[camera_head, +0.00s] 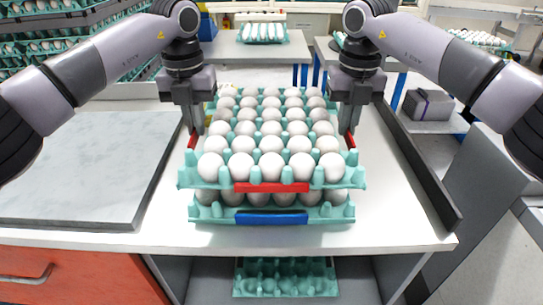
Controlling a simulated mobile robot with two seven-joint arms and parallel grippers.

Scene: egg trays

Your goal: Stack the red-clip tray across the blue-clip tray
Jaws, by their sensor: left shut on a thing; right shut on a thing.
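The red-clip tray (215,182) is teal, full of white eggs, with a red clip (271,187) on its front edge and red clips at its left and right sides. It is level, directly above the blue-clip tray (207,213). The blue-clip tray stands on the white counter, with a blue clip (271,217) at its front and a row of eggs showing. I cannot tell whether the upper tray rests on the lower eggs or hovers just above. My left gripper (196,140) is shut on the red-clip tray's left side. My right gripper (348,140) is shut on its right side.
The white counter (390,215) is clear around the stack. A grey slab (75,165) lies at left and a dark raised edge (420,170) runs along the right. An empty teal tray (285,278) sits on the shelf below. Racks of egg trays stand at back left.

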